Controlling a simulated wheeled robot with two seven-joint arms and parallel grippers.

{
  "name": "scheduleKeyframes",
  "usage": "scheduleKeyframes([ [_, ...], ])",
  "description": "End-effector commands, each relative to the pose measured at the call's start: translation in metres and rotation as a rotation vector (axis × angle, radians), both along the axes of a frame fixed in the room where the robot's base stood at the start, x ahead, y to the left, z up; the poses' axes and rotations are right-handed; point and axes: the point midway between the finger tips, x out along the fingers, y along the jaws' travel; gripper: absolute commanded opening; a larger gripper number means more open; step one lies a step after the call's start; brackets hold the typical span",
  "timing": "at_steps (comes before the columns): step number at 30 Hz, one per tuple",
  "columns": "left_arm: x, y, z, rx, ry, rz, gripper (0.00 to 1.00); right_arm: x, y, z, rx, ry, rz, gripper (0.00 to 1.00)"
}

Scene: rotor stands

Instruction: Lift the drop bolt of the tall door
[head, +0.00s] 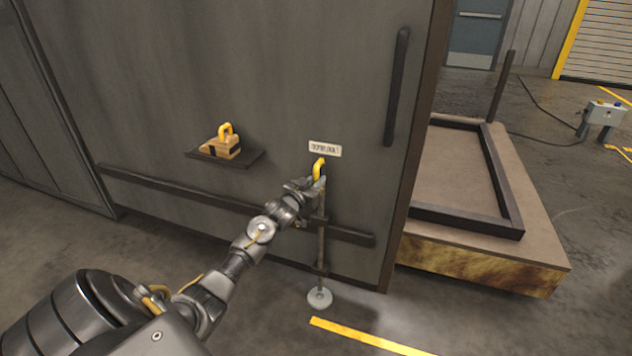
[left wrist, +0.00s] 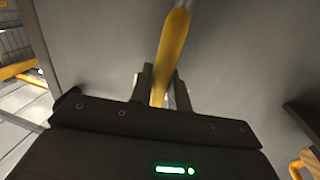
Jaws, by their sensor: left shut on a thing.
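The tall door (head: 290,60) is a big dark grey panel. Its drop bolt (head: 321,245) is a vertical rod near the door's right edge, with a yellow handle (head: 318,169) at the top. The rod runs down to a round grey plate (head: 320,298) on the floor. My left gripper (head: 317,183) is at the yellow handle, just under a small white label (head: 325,149). In the left wrist view, the two fingers of the gripper (left wrist: 160,90) are shut on the yellow handle (left wrist: 171,50). The rod's lower end at the plate is too small to judge.
A wooden block with a yellow handle (head: 225,143) sits on a small dark shelf (head: 250,159) on the door. A dark vertical pull bar (head: 397,87) is at the upper right. A low platform (head: 530,257) stands right of the door. Yellow floor tape (head: 365,337) lies in front.

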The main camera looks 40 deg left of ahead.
Motion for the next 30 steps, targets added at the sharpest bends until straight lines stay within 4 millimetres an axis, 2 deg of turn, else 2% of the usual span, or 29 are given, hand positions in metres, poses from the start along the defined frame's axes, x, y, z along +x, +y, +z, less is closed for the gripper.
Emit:
scheduleKeyframes([
  [5,0.0,0.002,0.004,0.001,-0.009,0.004,0.0,0.0,0.0,0.0,0.0,-0.002,0.0,0.36],
  [6,0.0,0.002,0.004,0.001,-0.009,0.004,0.23,0.0,0.0,0.0,0.0,-0.002,0.0,0.36],
  [9,0.0,0.002,0.003,0.001,-0.007,0.003,0.36,0.001,0.0,0.0,0.001,-0.003,0.0,0.36],
  [10,0.0,0.002,0.002,0.001,-0.006,0.003,0.37,0.001,0.0,0.0,0.001,-0.003,0.0,0.36],
  [20,-0.005,0.0,0.0,0.0,-0.001,0.001,0.37,0.001,0.0,0.002,0.001,-0.006,0.0,0.36],
  [24,-0.024,-0.003,0.0,0.001,-0.001,0.0,0.37,0.001,0.0,0.0,0.001,-0.005,0.0,0.36],
  [27,-0.045,-0.006,0.0,0.001,0.0,0.001,0.37,0.001,0.001,-0.014,0.0,0.008,0.003,0.36],
  [30,-0.065,-0.008,0.001,0.001,-0.001,0.002,0.37,0.002,0.001,-0.02,0.0,0.01,0.003,0.36],
])
